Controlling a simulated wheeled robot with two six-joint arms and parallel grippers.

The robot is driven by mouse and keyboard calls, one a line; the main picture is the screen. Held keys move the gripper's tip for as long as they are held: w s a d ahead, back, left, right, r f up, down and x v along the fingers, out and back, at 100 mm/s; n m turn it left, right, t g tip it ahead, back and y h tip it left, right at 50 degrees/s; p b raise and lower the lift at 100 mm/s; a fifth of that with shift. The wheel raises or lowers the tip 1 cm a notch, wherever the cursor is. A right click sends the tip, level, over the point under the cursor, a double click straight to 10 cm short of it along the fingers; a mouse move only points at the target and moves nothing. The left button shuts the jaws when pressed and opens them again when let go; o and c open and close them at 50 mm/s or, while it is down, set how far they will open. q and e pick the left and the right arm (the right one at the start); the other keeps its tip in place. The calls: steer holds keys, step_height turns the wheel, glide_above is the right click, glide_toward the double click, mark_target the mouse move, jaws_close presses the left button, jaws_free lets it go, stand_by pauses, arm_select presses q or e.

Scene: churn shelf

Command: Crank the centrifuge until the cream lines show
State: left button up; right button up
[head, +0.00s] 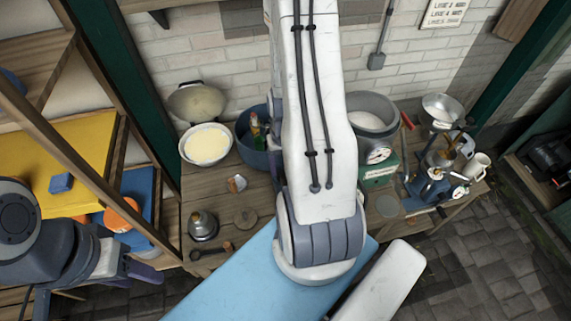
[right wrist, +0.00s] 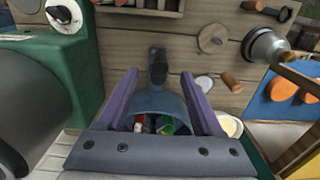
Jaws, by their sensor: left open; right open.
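What looks like the centrifuge, a small blue metal device with brass-coloured parts (head: 432,187), stands at the right end of the wooden bench in the head view. I cannot make out its crank or any cream lines. My left gripper (head: 142,262) is open at the left, by the shelf and far from the device. My right gripper (right wrist: 163,95) is open in the right wrist view, its purple fingers spread with the blue tub (right wrist: 155,103) showing between and beyond them. I cannot tell whether they touch it. My arm hides the right gripper in the head view.
A bowl of cream (head: 207,145), a metal bell-shaped item (head: 203,225) and a green scale (head: 378,172) under a grey pot (head: 383,103) share the bench. White mugs (head: 476,165) stand by its right end. Shelving (head: 60,150) closes in the left side.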

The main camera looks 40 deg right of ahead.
steer(key=shift+f+b, duration=2.35)
steer(key=shift+f, duration=0.5)
steer(key=shift+f, duration=0.25)
jaws_close()
